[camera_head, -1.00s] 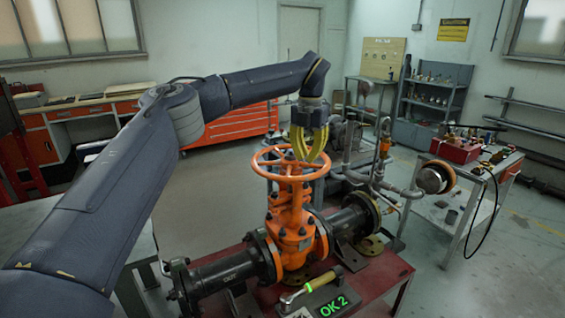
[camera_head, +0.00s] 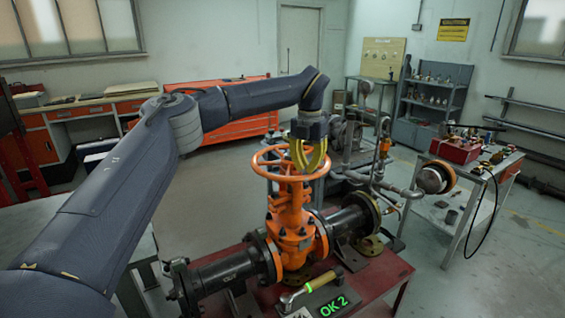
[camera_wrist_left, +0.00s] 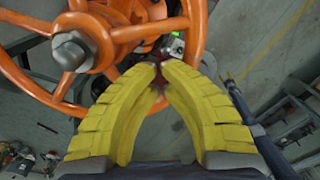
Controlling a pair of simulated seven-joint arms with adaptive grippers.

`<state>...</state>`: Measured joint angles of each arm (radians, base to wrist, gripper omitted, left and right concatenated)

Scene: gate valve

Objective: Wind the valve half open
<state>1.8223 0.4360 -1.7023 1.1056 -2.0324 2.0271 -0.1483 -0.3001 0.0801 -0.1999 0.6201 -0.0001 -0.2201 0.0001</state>
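The orange handwheel (camera_head: 267,162) sits on top of the gate valve (camera_head: 291,236), on the red bench. My left gripper (camera_head: 311,172) points down at the wheel's right far side. In the left wrist view, the yellow fingertips (camera_wrist_left: 160,68) nearly meet beside the wheel's rim (camera_wrist_left: 197,28), with nothing visible held between them. The hub nut (camera_wrist_left: 72,52) and spokes show at upper left there. The fingers hide part of the rim, so contact cannot be told.
Black flanged pipes (camera_head: 222,271) run from both sides of the valve. A green-lit display reading OK 2 (camera_head: 333,306) and a yellow-handled tool (camera_head: 322,281) lie at the bench front. Gauge pipework (camera_head: 383,180) stands close on the right.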

